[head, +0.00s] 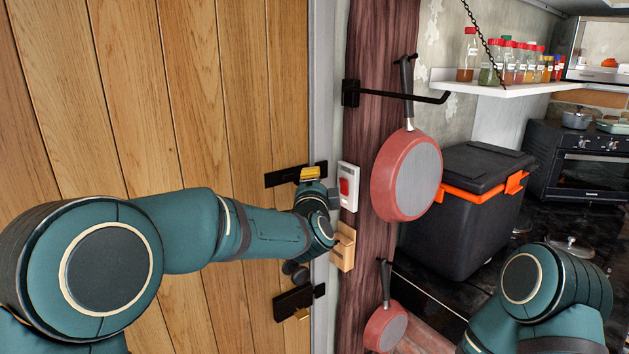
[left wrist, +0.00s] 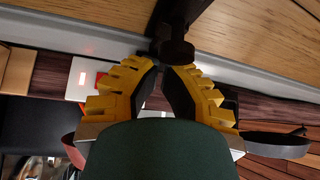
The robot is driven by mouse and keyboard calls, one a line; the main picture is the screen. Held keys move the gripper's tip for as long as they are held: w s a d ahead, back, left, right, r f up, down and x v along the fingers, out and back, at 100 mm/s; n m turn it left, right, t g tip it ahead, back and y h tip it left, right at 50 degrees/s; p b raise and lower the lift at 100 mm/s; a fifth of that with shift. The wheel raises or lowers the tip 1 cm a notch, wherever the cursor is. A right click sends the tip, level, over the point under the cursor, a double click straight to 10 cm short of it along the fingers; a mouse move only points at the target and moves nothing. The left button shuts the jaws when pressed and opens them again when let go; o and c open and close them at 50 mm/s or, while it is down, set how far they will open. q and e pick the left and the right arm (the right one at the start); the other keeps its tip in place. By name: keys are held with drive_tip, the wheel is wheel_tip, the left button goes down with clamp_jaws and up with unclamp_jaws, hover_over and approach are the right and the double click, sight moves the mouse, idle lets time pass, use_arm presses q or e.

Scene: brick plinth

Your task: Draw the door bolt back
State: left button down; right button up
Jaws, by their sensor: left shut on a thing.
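The wooden door (head: 140,90) fills the left of the head view. The black door bolt (head: 283,177) sits across the door's right edge, its right end reaching over the pale frame. My left arm reaches across the door, and my left gripper (head: 311,174) is at the bolt, mostly hidden behind my wrist. In the left wrist view, its yellow-backed fingers (left wrist: 171,70) are closed together on the dark knob of the bolt (left wrist: 176,50). The bolt's far end is hard to make out. My right arm shows at lower right, its gripper out of view.
A second black fitting (head: 293,302) and a dark round knob (head: 298,271) are lower on the door. A red-and-white switch (head: 347,186) and a small wooden holder (head: 343,247) are close right of my wrist. Red pans (head: 385,190) hang beyond them.

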sight(300, 181)
use_arm(q)
drive_tip(key=shift+s+a+b, duration=0.15)
drive_tip(key=shift+s+a, duration=0.4)
drive_tip(key=shift+a, duration=0.2)
drive_tip(key=shift+s+a+b, duration=0.15)
drive_tip(key=shift+s+a, duration=0.4)
drive_tip(key=shift+a, duration=0.2)
drive_tip(key=shift+w, duration=0.1)
